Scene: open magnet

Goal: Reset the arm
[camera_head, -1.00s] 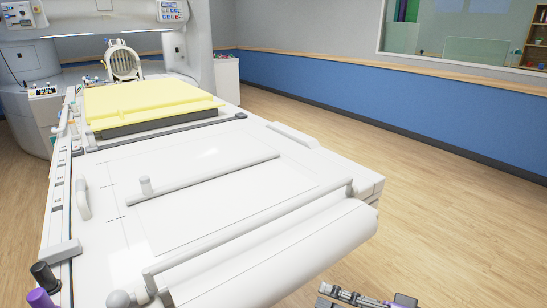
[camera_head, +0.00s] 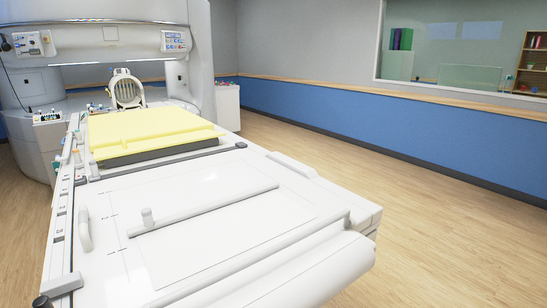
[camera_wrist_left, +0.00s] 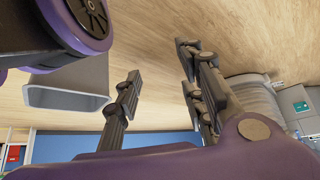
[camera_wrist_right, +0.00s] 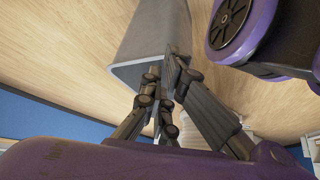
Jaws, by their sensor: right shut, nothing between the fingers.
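My left gripper (camera_wrist_left: 158,68) shows in the left wrist view, with its two dark fingers well apart and nothing between them. My right gripper (camera_wrist_right: 166,82) shows in the right wrist view, with its fingers together and empty. Neither gripper is in the head view now. Purple and dark parts of my own arms fill the near edges of both wrist views. Both grippers appear clear of any object.
A long white patient table (camera_head: 215,215) runs towards the white scanner (camera_head: 110,45), with a yellow pad (camera_head: 150,130) on it. A blue-panelled wall (camera_head: 390,140) stands at the right. Wooden floor (camera_head: 440,240) right of the table is clear.

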